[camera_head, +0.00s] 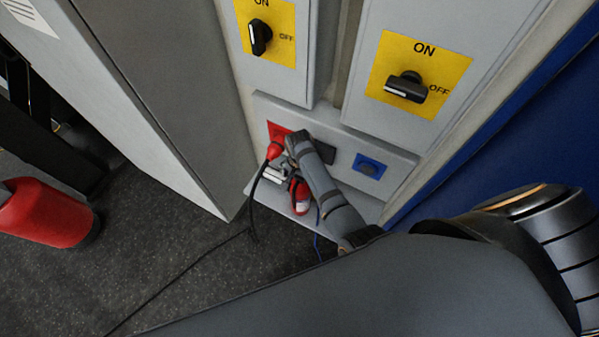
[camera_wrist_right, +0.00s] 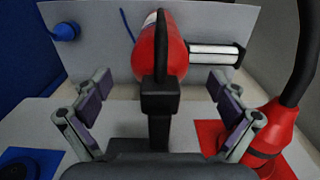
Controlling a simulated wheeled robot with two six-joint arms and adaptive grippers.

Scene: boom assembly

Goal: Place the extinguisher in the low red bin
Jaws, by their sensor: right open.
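A small red extinguisher (camera_wrist_right: 172,62) with black top parts (camera_wrist_right: 160,98) shows in the right wrist view. In the head view its red body (camera_head: 300,192) is partly hidden behind my right gripper (camera_head: 284,172), at the shelf under the socket panel. My right gripper (camera_wrist_right: 160,104) is open, with one finger on each side of the extinguisher's black top; I see gaps on both sides. My left gripper is out of view.
A red plug (camera_head: 275,150) with a black cable is beside my right gripper, on the red socket. A blue socket (camera_head: 369,166) is to the right. Switch boxes with black knobs (camera_head: 407,87) hang above. A grey cabinet (camera_head: 150,95) stands left; dark floor lies below.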

